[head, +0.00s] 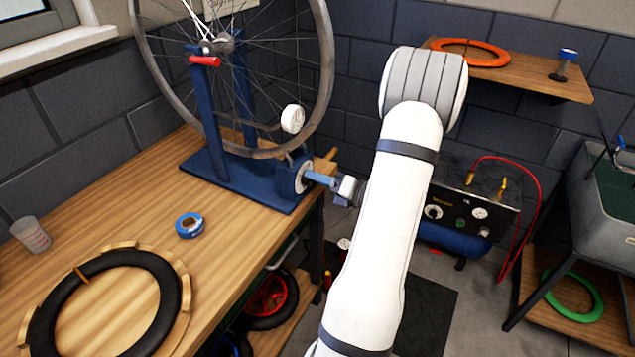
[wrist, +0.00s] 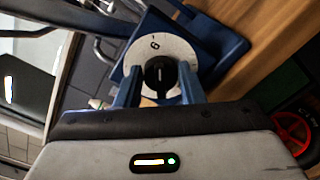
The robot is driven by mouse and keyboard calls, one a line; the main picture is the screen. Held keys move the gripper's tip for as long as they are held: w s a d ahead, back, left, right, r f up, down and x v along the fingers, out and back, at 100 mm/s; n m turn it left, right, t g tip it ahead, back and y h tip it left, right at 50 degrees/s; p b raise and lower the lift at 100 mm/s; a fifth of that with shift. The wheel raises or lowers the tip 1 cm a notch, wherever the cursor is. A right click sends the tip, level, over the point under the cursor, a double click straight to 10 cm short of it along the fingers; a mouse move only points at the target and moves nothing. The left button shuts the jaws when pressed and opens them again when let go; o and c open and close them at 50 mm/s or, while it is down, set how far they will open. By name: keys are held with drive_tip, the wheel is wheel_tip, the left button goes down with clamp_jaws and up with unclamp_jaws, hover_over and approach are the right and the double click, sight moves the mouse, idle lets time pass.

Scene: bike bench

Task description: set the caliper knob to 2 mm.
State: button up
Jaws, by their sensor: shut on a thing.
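The caliper knob (wrist: 160,76) is a black knob in the middle of a white round dial (wrist: 179,47) in the wrist view. One dark mark that looks like a 6 or 0 shows on the dial above the knob; the other marks are hidden or too small to read. In the head view the dial (head: 303,177) is on the front of the blue truing stand (head: 236,178). My gripper (wrist: 158,88) is shut on the knob, with one blue finger on each side of it. In the head view my gripper (head: 318,179) reaches the dial from the right.
A wheel (head: 327,75) stands in the truing stand, with a white round gauge (head: 292,118) near its rim. Blue tape (head: 189,225), a cup (head: 30,235) and a black tyre (head: 172,283) are on the wooden bench (head: 130,205). A compressor unit (head: 465,205) stands behind my arm.

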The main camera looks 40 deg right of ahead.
drive_tip(key=shift+s+a+r+n+b, duration=0.1)
drive_tip(key=shift+a+n+b, duration=0.1)
drive_tip(key=shift+n+b, duration=2.75)
drive_tip(key=shift+s+a+r+n+b, duration=0.15)
drive_tip(key=shift+n+b, duration=1.95)
drive_tip(key=shift+n, duration=1.65)
drive_tip(key=shift+w, duration=0.1)
drive_tip(key=shift+f, duration=0.15)
drive_tip(key=o, duration=1)
drive_tip(key=v, duration=0.8)
